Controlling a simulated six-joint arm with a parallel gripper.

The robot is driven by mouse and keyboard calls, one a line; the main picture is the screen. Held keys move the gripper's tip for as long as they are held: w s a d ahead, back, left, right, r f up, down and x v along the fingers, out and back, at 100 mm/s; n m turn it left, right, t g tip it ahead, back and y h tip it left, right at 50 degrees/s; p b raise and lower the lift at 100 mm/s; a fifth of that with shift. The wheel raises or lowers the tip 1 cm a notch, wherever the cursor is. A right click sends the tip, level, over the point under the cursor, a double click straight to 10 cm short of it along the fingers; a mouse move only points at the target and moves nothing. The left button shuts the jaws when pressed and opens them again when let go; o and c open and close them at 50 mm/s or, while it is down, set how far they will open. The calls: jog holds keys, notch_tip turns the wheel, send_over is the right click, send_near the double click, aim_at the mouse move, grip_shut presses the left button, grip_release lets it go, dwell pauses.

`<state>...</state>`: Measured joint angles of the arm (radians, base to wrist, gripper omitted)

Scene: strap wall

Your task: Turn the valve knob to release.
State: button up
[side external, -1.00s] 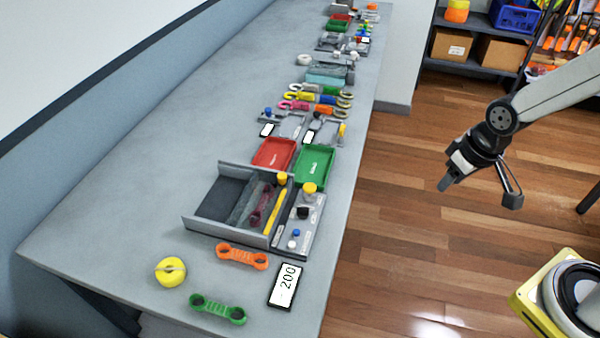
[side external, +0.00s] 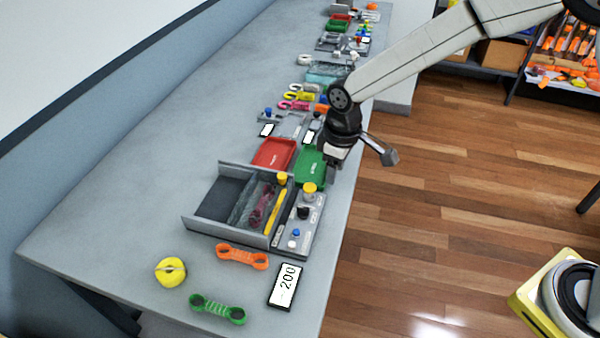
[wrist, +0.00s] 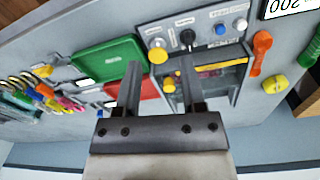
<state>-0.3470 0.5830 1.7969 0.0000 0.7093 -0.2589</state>
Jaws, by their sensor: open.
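A grey control panel (side external: 310,238) runs along the right side of an open grey box. It carries a yellow knob (side external: 309,188), a black knob (side external: 303,212), a blue button (side external: 296,233) and a white button (side external: 292,244). The labels are too small to read, so I cannot tell which is the valve knob. The wrist view shows the yellow knob (wrist: 158,56) and black knob (wrist: 187,36) beyond my fingers. My gripper (wrist: 160,75) is open and empty, apart from the panel. In the side view, my gripper (side external: 332,168) is over the green tray's right edge.
The box (side external: 218,193) holds a clear pouch, and a second yellow knob (side external: 282,180) stands at its edge. Red (side external: 272,153) and green (side external: 310,166) trays lie behind. Orange (side external: 242,256) and green (side external: 218,309) links, a yellow roll (side external: 171,271) and a "200" display (side external: 285,286) lie in front.

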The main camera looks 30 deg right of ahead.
jog(key=n, duration=0.2)
send_over(303, 207)
notch_tip(303, 207, down, 2)
jog(key=shift+f+g, duration=0.2)
jog(key=shift+g, duration=0.1)
jog(key=shift+f, duration=0.1)
jog(key=shift+f, duration=3.75)
jog(key=shift+c, duration=0.2)
grip_shut()
